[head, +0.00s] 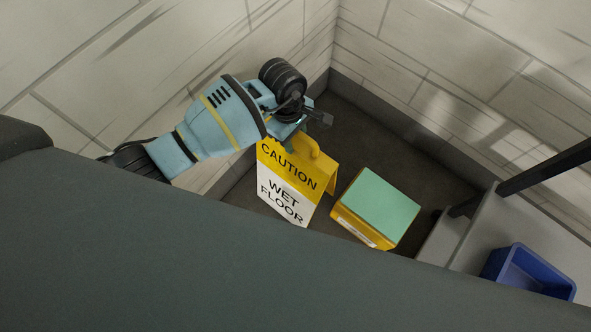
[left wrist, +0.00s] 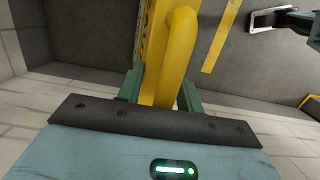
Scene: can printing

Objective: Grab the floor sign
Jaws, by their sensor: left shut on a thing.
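The floor sign (head: 290,188) is a yellow and white folding board reading "CAUTION WET FLOOR". It stands in the corner area in the head view, partly hidden by my left gripper at its top. My left gripper (head: 298,133) reaches down to the sign's top edge. In the left wrist view, the sign's yellow handle (left wrist: 178,50) runs between the two green fingers of my left gripper (left wrist: 160,88), which is shut on the sign. My right gripper is not in the head view.
A yellow box with a green top (head: 378,205) stands just right of the sign. A blue bin (head: 530,272) sits on a grey cart (head: 480,230) at the lower right. Brick walls (head: 430,60) meet behind the sign. A dark surface fills the lower left.

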